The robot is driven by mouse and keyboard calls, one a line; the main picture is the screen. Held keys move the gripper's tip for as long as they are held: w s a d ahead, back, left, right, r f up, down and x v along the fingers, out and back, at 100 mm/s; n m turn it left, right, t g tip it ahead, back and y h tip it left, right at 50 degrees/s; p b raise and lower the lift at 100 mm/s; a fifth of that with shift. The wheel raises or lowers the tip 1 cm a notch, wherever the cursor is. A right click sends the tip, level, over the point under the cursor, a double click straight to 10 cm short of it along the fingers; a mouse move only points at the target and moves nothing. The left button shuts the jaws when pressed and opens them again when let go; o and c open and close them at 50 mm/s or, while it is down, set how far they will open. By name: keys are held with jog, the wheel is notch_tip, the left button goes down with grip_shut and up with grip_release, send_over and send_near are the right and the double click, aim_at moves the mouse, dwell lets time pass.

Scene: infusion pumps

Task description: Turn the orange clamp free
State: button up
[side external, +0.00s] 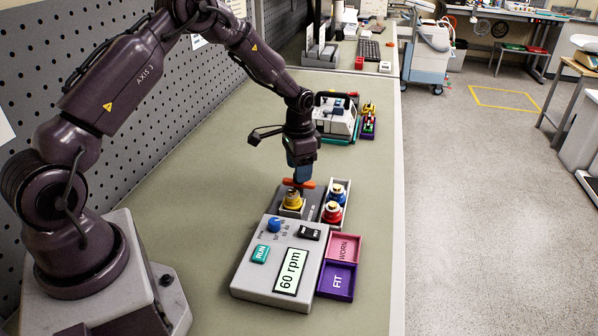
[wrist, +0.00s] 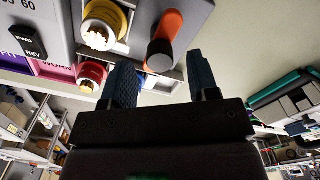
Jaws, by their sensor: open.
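The orange clamp (side external: 306,184) is a short bar on the grey pump (side external: 250,272), beside a yellow rotor-like part (side external: 293,200). In the wrist view the orange clamp (wrist: 172,32) ends in a dark round tip between and just beyond my fingertips, with the yellow part (wrist: 104,22) left of it. My gripper (side external: 300,178) points down right over the clamp. In the wrist view my gripper (wrist: 158,64) is open, with one dark blue finger each side and nothing held. Whether a finger touches the clamp cannot be told.
A tray right of the clamp holds a blue part (side external: 337,190) and a red part (side external: 332,213). A pink WORN tray (side external: 343,249) and purple FIT tray (side external: 337,281) adjoin the pump. A white device (side external: 335,117) stands behind. The bench to the left is clear.

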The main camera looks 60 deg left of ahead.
notch_tip(320, 180, up, 11)
dwell(0.3)
jog(key=shift+r, duration=0.1)
